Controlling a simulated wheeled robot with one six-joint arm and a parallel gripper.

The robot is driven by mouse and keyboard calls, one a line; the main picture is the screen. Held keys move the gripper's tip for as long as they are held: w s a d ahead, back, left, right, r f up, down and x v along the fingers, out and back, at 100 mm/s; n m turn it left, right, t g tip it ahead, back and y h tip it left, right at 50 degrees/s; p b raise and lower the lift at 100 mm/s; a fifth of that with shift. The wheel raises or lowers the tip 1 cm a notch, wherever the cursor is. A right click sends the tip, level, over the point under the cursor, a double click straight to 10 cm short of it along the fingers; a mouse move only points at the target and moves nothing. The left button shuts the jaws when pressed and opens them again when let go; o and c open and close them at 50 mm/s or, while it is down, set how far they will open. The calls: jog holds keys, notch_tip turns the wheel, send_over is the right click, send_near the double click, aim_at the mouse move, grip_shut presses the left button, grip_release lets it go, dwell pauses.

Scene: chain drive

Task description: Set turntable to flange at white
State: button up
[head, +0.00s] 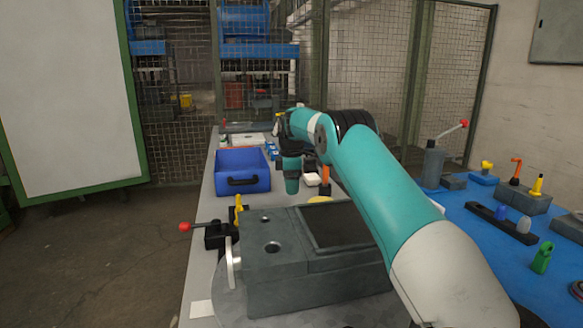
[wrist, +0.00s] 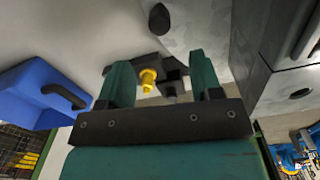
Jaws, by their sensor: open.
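The turntable (head: 228,308) is a grey round plate on the near end of the bench, partly covered by a grey cast housing (head: 330,280). A pale round flange (head: 233,264) stands on the housing's left side, seen nearly edge-on. A white patch (head: 201,309) lies on the bench left of the turntable. A black block (head: 215,234) with a yellow plunger (head: 239,208) and a red-knobbed lever (head: 185,227) stands beside the turntable. In the wrist view my gripper (wrist: 158,62) is open and empty, with the yellow plunger (wrist: 148,78) showing beyond its fingers.
A blue bin (head: 243,171) stands farther back on the bench. At right, a blue surface (head: 470,225) carries several fixtures, including a green clip (head: 542,258) and a black rail (head: 500,221). My arm crosses above the housing. Open floor lies left of the bench.

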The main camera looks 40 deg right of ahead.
notch_tip(320, 180, up, 7)
jog(key=shift+f+p, duration=0.15)
jog(key=shift+p, duration=0.15)
dwell(0.4)
jog(key=s+a+r, duration=0.2)
jog(key=s+a, duration=0.2)
jog(key=a, duration=0.4)
jog(key=s+a+r+m+y, duration=0.1)
jog(key=s+a+r, duration=0.2)
jog(key=s+a, duration=0.3)
jog(key=s+a+r, duration=0.2)
jog(key=s+a, duration=0.1)
jog(key=a, duration=0.6)
jog(key=s+a+f+m+y, duration=0.1)
jog(key=s+a, duration=0.3)
jog(key=s, duration=0.6)
jog(key=s+a+f+m+y, duration=0.1)
jog(key=s+a, duration=0.3)
jog(key=s, duration=0.5)
jog(key=s+a+f+m+y, duration=0.1)
jog(key=s+a, duration=0.3)
jog(key=s, duration=0.6)
jog(key=shift+s+a+f, duration=0.25)
jog(key=shift+s+f, duration=0.05)
jog(key=shift+f, duration=0.45)
